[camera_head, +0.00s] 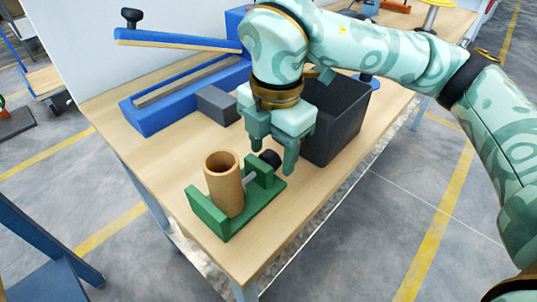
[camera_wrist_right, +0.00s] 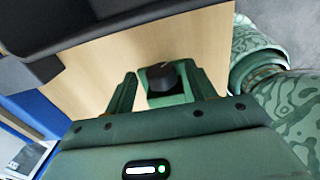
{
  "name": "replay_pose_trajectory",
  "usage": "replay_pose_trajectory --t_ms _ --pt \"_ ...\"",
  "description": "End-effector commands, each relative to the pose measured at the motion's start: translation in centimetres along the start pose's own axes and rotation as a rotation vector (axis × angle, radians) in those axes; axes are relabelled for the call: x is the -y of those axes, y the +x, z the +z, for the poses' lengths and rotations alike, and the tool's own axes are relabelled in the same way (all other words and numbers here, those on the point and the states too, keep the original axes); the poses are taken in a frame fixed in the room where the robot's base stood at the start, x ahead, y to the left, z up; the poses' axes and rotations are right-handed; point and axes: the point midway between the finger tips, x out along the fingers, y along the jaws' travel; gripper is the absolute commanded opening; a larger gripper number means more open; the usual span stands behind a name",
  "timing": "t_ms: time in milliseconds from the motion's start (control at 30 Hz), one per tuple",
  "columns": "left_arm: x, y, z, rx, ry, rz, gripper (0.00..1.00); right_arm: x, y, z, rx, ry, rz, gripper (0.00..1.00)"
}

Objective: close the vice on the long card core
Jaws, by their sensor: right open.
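The green vice (camera_head: 207,218) sits near the front corner of the wooden table. The long card core (camera_head: 224,182), a brown open tube, stands upright between its two jaws. I cannot tell whether both jaws touch it. A short grey screw runs from the vice to a black knob (camera_head: 269,157). My right gripper (camera_head: 273,162) is open and points down, with its fingers on either side of the knob. In the right wrist view the knob (camera_wrist_right: 162,76) shows between the two spread fingers, with no clear contact. My left gripper is out of view.
A black open bin (camera_head: 336,122) stands close behind my right gripper. A grey block (camera_head: 218,105) and a blue machine with a long lever (camera_head: 178,40) are farther back. The table (camera_head: 165,165) is bare left of the vice; its front edge is close by.

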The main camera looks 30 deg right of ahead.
Motion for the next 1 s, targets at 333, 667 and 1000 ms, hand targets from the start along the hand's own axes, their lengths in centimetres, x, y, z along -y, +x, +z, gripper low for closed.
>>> replay_pose_trajectory --t_ms 333,667,1000 --pt "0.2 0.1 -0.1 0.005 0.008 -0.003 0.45 0.0 0.7 0.0 0.000 0.000 0.001 0.56" --pt "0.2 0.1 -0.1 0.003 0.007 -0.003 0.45 0.0 0.6 0.0 0.000 0.000 -0.002 0.11" --pt "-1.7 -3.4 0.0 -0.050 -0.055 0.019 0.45 -0.4 -0.1 -0.1 0.009 0.001 -0.209 0.11"
